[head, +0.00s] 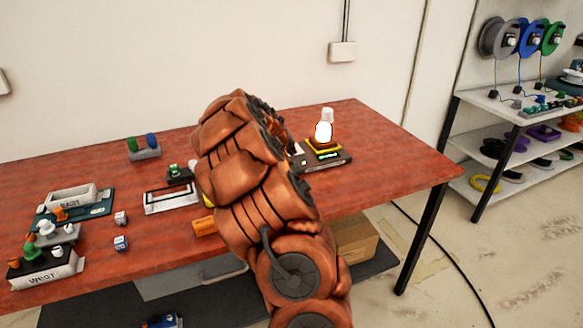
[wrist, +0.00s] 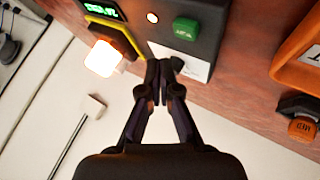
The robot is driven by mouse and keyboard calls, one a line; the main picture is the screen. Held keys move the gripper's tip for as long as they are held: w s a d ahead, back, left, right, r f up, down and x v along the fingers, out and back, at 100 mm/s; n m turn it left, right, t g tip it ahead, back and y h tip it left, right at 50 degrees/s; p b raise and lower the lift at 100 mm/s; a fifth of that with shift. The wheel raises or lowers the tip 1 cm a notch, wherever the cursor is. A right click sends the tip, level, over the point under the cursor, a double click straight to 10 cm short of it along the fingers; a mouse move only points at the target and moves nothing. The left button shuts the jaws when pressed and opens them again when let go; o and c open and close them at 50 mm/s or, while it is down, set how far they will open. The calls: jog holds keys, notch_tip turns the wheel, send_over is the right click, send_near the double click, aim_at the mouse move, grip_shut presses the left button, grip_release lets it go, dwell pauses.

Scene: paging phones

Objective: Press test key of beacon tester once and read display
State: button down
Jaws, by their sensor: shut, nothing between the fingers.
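The beacon tester (wrist: 205,45) is a dark box in the wrist view, with a green key (wrist: 186,28), a small lit white lamp (wrist: 152,18) and a pale label plate. Its display (wrist: 103,9) glows green at the top left; its characters are too small and turned to read surely. A beacon (wrist: 102,58) beside it glows bright white on a yellow-edged base. In the head view the lit beacon (head: 323,132) and display (head: 330,154) stand at the table's right. My gripper (wrist: 164,70) is shut and empty, its tips over the label plate, below the green key in the picture.
My arm hides the middle of the red table (head: 385,140) in the head view. An orange tray (wrist: 298,60) and an orange-capped item (wrist: 302,128) lie right in the wrist view. Trays and small parts crowd the table's left. The table's right end is clear.

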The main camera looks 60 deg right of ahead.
jog(key=shift+f+b, duration=0.4)
jog(key=shift+f, duration=0.65)
jog(key=shift+f, duration=0.1)
dwell(0.6)
jog(key=shift+f+b, duration=0.3)
jog(key=shift+b, duration=0.25)
jog(key=shift+f+b, duration=0.45)
dwell(0.7)
jog(key=shift+r, duration=0.9)
jog(key=shift+r, duration=0.15)
jog(key=shift+r+p, duration=0.7)
jog(key=shift+r, duration=1.65)
jog(key=shift+a, duration=0.1)
